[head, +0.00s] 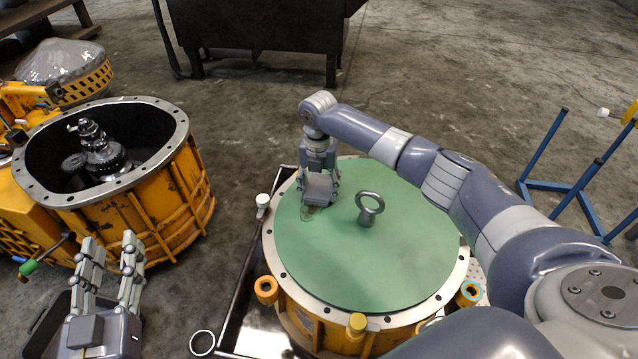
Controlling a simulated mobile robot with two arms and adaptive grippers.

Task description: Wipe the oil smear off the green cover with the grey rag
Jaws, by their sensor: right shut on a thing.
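The green cover (340,255) is a round disc on top of a yellow housing, with a steel ring bolt (369,206) standing near its middle. My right gripper (319,197) points down at the cover's upper left part. It is shut on a grey, folded-looking piece, which appears to be the grey rag (318,188), low at the cover surface. A small brownish oil smear (308,211) with a faint outline shows just below it; part may be hidden under the gripper. My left gripper (111,246) is open and empty at the lower left, away from the cover.
A yellow open housing (160,215) with a gear shaft inside stands at the left. Orange and yellow fittings ring the cover's housing, which stands in a dark tray (239,310). A metal ring (202,343) lies at the tray's front. A blue frame (560,187) stands at right.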

